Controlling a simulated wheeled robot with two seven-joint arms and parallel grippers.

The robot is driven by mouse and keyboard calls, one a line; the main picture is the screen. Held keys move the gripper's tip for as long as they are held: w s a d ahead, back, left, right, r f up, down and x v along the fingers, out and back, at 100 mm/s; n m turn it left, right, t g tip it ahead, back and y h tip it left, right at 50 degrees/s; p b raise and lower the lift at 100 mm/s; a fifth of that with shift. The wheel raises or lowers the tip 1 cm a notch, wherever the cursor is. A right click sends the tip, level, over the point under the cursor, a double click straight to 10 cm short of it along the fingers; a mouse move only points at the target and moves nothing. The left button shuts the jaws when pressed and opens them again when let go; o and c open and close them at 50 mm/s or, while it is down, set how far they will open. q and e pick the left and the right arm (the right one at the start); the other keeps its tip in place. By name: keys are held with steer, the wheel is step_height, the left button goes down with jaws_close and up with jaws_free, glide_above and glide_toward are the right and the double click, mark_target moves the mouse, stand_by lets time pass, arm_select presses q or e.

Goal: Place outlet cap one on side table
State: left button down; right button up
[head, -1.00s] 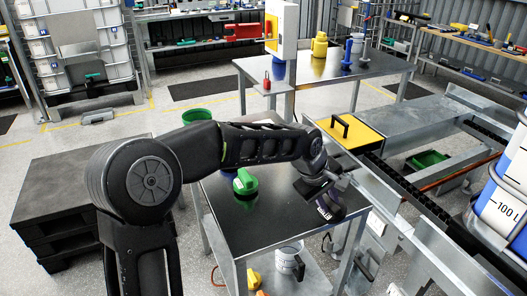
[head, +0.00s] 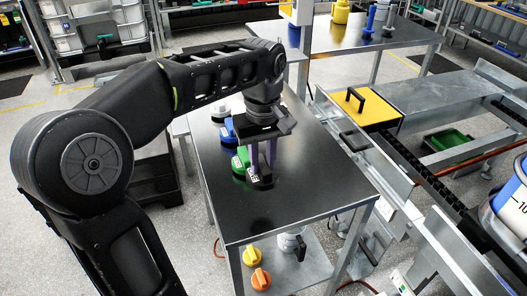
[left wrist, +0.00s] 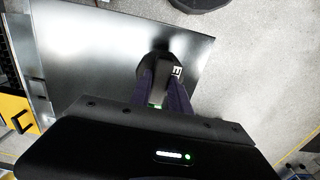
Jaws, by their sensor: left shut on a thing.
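My left gripper (head: 263,163) points down over the dark-topped side table (head: 300,207). Its purple fingers are shut on a small black cap with a white label (head: 261,182), which I take to be outlet cap one. The cap also shows between the fingertips (left wrist: 163,88) in the left wrist view (left wrist: 155,66). It is at or just above the tabletop; I cannot tell if it touches. The fingers hide part of it. My right gripper is out of view.
Green (head: 240,160), blue (head: 228,131) and white-and-black (head: 221,113) pieces stand in a row behind the cap. The front of the tabletop is clear. Yellow (head: 251,256) and orange (head: 261,279) pieces and a jug (head: 288,243) are on the lower shelf. A conveyor frame (head: 385,160) runs along the right.

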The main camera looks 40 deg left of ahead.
arm_select(q)
step_height(320, 180, down, 6)
steer(key=shift+r, duration=0.1)
steer(key=shift+f, duration=1.9)
steer(key=c, duration=1.2)
jaws_free()
step_height(320, 180, up, 12)
steer(key=shift+r+p, duration=0.1)
steer(key=shift+p, duration=0.55)
